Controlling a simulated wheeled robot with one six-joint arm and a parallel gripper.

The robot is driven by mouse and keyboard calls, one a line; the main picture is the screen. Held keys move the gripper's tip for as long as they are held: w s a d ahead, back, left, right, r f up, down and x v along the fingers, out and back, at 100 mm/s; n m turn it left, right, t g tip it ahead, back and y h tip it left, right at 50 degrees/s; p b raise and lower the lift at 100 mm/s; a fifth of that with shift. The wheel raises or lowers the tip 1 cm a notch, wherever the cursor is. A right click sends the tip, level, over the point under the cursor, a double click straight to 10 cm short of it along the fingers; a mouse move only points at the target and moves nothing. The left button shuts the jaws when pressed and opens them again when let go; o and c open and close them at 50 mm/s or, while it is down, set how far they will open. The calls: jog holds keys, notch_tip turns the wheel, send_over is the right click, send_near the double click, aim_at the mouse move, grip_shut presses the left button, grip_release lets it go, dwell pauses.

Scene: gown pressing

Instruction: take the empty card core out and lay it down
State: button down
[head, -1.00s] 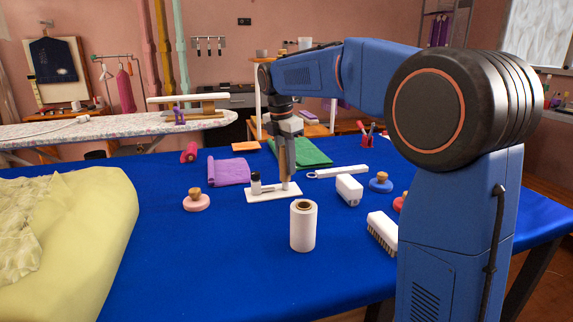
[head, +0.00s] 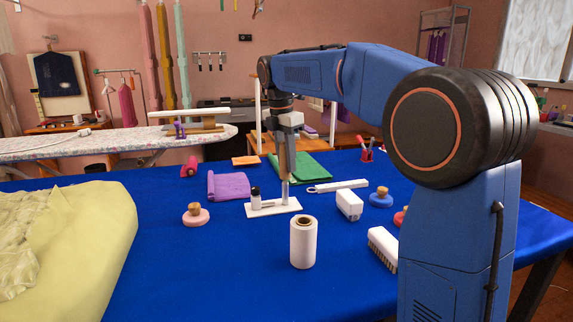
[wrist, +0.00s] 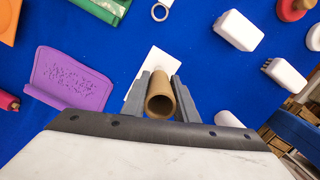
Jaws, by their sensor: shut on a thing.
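My gripper (head: 286,152) is shut on the brown card core (head: 283,165), a hollow tube held upright. In the wrist view the open end of the card core (wrist: 161,103) shows between the two grey fingers of my gripper (wrist: 162,92). Below it stands a white holder (head: 288,209) with a pale upright pin (head: 285,192). The core's lower end is at about the top of the pin; I cannot tell whether the pin is still inside it. A full white roll (head: 303,245) stands upright in front of the holder.
A small black-capped bottle (head: 255,198) is on the holder's left end. A purple cloth (head: 229,186), a pink stamp-like piece (head: 196,214), a white block (head: 349,205) and a brush (head: 383,249) lie around. The blue table is clear at the front left of the roll.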

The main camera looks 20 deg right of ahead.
dwell(0.3)
jog(key=shift+r, duration=0.8)
